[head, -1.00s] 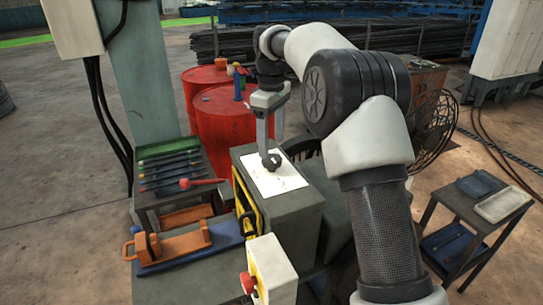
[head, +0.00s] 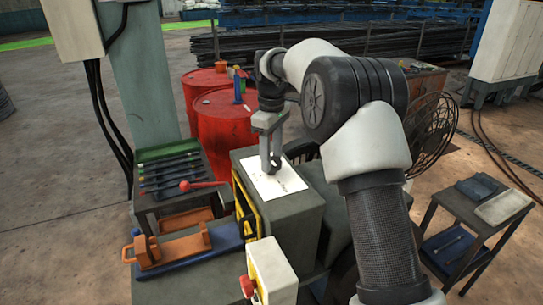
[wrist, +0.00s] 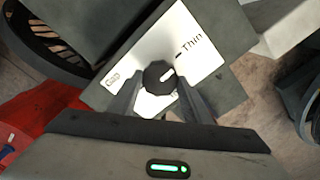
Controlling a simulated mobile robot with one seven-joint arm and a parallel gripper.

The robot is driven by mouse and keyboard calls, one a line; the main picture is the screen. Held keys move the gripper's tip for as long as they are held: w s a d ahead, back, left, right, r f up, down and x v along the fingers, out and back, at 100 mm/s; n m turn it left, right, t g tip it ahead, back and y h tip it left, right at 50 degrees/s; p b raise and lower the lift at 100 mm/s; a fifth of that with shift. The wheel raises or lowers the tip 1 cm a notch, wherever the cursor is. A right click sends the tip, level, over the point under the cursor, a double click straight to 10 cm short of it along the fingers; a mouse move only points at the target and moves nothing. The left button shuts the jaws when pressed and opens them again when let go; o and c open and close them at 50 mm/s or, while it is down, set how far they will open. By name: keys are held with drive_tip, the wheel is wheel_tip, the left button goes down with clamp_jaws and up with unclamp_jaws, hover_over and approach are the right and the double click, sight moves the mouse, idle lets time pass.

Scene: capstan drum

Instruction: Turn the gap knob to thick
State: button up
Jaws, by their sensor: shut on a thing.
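The gap knob (wrist: 157,73) is a dark faceted knob with a white pointer mark. It sits on a white label plate (wrist: 203,50) that reads "Gap" and "Thin". In the wrist view the pointer faces the side of the "Thin" mark. A "Thick" word cannot be read; my fingers hide part of the plate. My gripper (wrist: 160,84) has one finger on each side of the knob and is shut on it. In the head view my gripper (head: 270,168) points down onto the white plate (head: 268,188), and its fingers mostly hide the knob.
The plate lies on top of a grey machine box (head: 295,212) with a yellow-edged front. Red drums (head: 222,118) stand behind it. A tool rack (head: 170,170) and an orange part (head: 172,248) are at left. A side table (head: 475,205) and a fan (head: 432,130) are at right.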

drive_tip(key=shift+r+m, duration=0.1)
drive_tip(key=shift+m, duration=0.2)
drive_tip(key=m+p, duration=0.2)
drive_tip(key=shift+m, duration=0.3)
drive_tip(key=m, duration=1)
drive_tip(key=shift+w+m, duration=0.1)
drive_tip(key=shift+m, duration=2.1)
drive_tip(key=o, duration=1.1)
drive_tip(key=shift+c, duration=0.2)
